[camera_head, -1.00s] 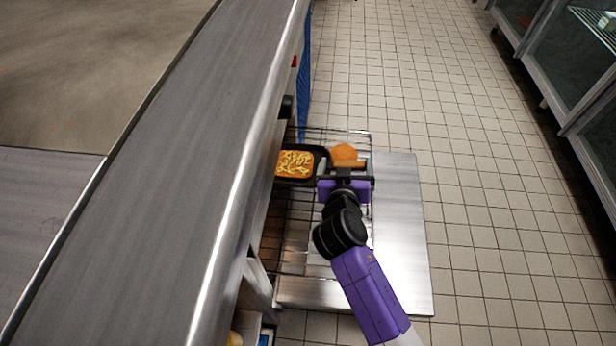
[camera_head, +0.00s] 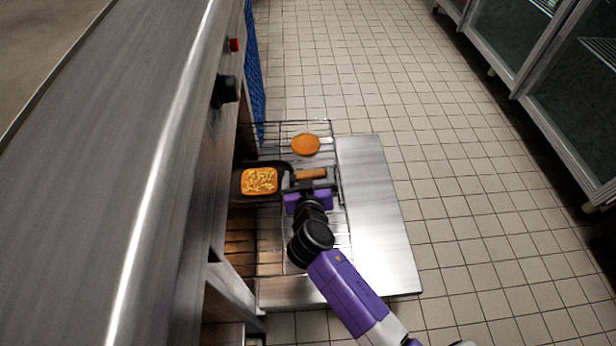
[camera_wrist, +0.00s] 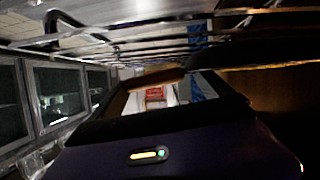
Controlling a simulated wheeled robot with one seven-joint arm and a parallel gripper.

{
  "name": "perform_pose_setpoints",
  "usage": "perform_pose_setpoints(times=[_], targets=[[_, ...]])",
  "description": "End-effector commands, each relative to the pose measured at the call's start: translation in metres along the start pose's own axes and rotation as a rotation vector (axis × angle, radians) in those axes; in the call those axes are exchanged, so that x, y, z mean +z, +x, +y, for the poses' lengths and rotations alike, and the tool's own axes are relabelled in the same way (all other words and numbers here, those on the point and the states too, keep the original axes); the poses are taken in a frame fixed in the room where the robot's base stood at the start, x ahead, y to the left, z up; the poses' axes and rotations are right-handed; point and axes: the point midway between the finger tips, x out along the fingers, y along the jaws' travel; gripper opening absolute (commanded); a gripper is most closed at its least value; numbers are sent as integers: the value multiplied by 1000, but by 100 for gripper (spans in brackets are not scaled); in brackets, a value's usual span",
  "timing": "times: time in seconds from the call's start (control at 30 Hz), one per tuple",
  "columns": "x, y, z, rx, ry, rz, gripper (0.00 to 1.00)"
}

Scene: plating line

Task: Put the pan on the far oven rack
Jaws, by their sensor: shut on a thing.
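The black rectangular pan (camera_head: 285,172) holds a golden baked dish (camera_head: 259,181). It is over the left part of a wire oven rack (camera_head: 276,152) that sticks out from the oven front. My gripper (camera_head: 312,184) is shut on the pan's brown handle (camera_head: 311,174), at the pan's right side. In the wrist view the handle (camera_wrist: 153,78) lies beyond the dark gripper body, with rack wires above it. I cannot tell whether the pan touches the wires. Whether there is a second rack is unclear.
An orange disc (camera_head: 305,145) lies at the rack's far end, close to the handle. The open steel oven door (camera_head: 375,215) lies below. The steel counter (camera_head: 130,160) and oven knob (camera_head: 226,91) border the left. Tiled floor is clear to the right; glass-fronted cabinets stand beyond.

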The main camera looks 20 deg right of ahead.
Motion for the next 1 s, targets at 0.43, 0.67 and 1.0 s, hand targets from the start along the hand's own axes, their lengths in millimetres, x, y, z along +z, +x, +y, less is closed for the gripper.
perform_pose_setpoints(times=[0.43, 0.67, 1.0], targets=[[0, 0, 0, 0, -1, -1, 100], [-1, -21, 0, -2, -2, -2, 100], [-2, -90, 0, -3, -1, -2, 100]])
